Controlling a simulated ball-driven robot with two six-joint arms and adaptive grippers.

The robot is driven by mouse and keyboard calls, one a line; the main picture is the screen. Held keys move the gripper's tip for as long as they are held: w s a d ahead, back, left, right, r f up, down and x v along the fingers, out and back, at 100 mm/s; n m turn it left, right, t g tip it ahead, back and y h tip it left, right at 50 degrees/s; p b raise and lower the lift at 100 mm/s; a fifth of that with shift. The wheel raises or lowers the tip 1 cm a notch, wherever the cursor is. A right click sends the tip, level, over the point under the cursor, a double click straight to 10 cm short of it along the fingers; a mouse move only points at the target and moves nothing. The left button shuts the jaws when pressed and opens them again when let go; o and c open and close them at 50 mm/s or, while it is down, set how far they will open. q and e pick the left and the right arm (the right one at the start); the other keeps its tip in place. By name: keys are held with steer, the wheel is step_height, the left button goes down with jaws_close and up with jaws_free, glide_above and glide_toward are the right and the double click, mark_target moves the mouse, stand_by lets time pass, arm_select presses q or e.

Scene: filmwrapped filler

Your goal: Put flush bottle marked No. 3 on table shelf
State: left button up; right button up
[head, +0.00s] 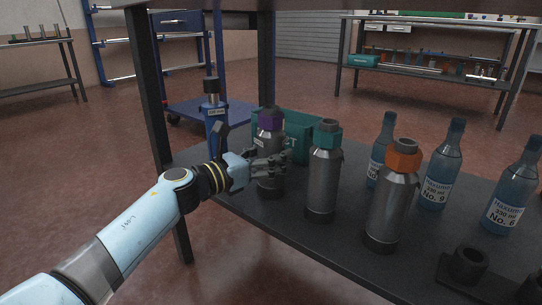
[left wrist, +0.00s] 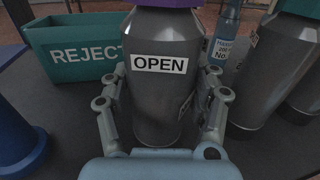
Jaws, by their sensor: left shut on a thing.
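My left gripper (head: 268,166) reaches in from the left and is shut around a grey metal bottle (head: 270,186) with a purple cap. The bottle stands upright on or just above the dark shelf (head: 300,232). In the left wrist view the fingers (left wrist: 160,100) flank this bottle (left wrist: 165,95), whose label reads "OPEN"; a second label on its right side is unreadable. I can read no "No. 3" on any bottle. Similar metal bottles stand to the right, one teal-capped (head: 323,175) and one orange-capped (head: 393,205). My right gripper is out of view.
A teal REJECT bin (left wrist: 78,52) stands behind the held bottle. Blue bottles marked No. 9 (head: 439,172) and No. 6 (head: 513,190) stand at right, with another (head: 378,150) partly hidden. A dark holder (head: 467,265) lies front right.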

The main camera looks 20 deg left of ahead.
arm_select(q)
steer(key=o, duration=1.7)
steer(key=shift+f, duration=0.1)
steer(key=shift+s+a, duration=0.2)
steer(key=shift+s, duration=0.1)
steer(key=p+v, duration=0.2)
steer(key=v, duration=0.9)
steer(key=s+f+m+g+y, duration=0.2)
steer(key=s+f+m+y, duration=0.1)
steer(key=s+m, duration=0.7)
steer(key=s+f+m+g+y, duration=0.2)
steer(key=s+f+m, duration=0.3)
steer(key=s+m, duration=0.5)
steer(key=s+f+m+g+y, duration=0.3)
steer(key=s+f+m+y, duration=0.1)
steer(key=s+m, duration=0.6)
steer(key=shift+f+m, duration=0.2)
steer(key=shift+m, duration=0.2)
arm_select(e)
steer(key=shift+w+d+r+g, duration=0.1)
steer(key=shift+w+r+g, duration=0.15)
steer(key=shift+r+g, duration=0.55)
